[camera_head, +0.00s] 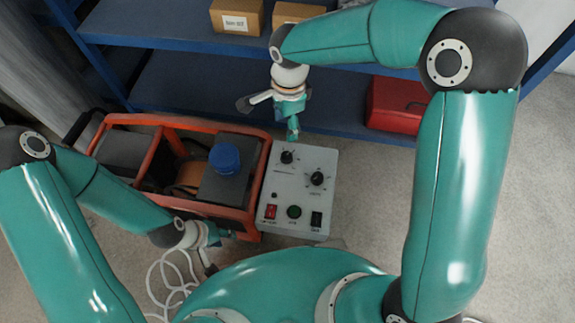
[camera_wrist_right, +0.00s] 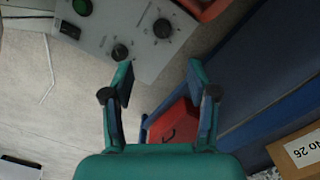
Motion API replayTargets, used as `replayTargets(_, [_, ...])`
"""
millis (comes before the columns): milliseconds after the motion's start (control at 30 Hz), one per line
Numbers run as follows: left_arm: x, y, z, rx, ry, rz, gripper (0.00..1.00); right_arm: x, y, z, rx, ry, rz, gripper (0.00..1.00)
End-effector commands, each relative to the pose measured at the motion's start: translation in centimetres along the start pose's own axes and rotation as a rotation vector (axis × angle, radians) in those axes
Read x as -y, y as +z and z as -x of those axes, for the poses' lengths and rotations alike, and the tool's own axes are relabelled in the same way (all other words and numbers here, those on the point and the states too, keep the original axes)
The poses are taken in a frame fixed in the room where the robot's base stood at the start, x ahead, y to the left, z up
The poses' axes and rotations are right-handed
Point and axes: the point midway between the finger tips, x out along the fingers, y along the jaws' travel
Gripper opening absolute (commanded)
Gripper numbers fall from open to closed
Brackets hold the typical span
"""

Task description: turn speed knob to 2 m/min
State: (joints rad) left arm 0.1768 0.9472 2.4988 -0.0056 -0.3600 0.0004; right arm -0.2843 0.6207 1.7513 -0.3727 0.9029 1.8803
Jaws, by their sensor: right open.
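The grey control panel (camera_head: 280,190) sits at the right end of an orange-framed machine (camera_head: 190,122). It carries two black knobs, an upper left one (camera_head: 287,157) and one lower and to the right (camera_head: 316,178). The labels and pointer settings are too small to read, so I cannot tell which is the speed knob. My right gripper (camera_head: 270,117) is open and empty, above the panel's far edge. In the right wrist view (camera_wrist_right: 158,72) one fingertip appears close to a knob (camera_wrist_right: 120,53); contact cannot be told. My left gripper (camera_head: 220,252) looks open beside the machine's near corner.
The panel's near side has a red switch (camera_head: 271,211), a green button (camera_head: 294,212) and a black switch (camera_head: 316,219). A blue shelf (camera_head: 190,88) with cardboard boxes (camera_head: 237,17) and a red case (camera_head: 396,108) stands behind. A white cable (camera_head: 172,275) lies at the left. Floor right of the panel is clear.

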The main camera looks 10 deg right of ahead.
Motion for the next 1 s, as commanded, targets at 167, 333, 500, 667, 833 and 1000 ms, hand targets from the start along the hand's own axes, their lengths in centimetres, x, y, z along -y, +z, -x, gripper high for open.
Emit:
replayTargets(167, [0.7,0.0,-1.9,-0.001,0.000,0.000,0.40,0.4,-0.3,0.3,-0.041,-0.004,-0.104,0.59])
replayTargets(333, [0.8,-0.1,-2.3,-0.001,0.000,0.000,0.40,0.4,-0.4,-0.5,-0.048,-0.002,-0.122,0.59])
replayTargets(500, [1.2,-0.1,-3.2,-0.001,0.000,0.000,0.40,0.4,-0.5,-3.4,-0.047,0.001,-0.121,0.59])
replayTargets(667, [1.6,-0.1,-4.4,-0.001,0.000,0.000,0.40,0.3,-0.7,-7.0,-0.047,0.002,-0.119,0.59])
replayTargets(833, [2.0,-0.1,-5.5,-0.001,0.000,0.000,0.40,0.4,-0.8,-10.7,-0.046,0.001,-0.119,0.59])
replayTargets(1000, [2.3,-0.1,-6.5,-0.001,0.000,0.000,0.40,0.3,-1.0,-13.7,-0.046,0.001,-0.119,0.59])
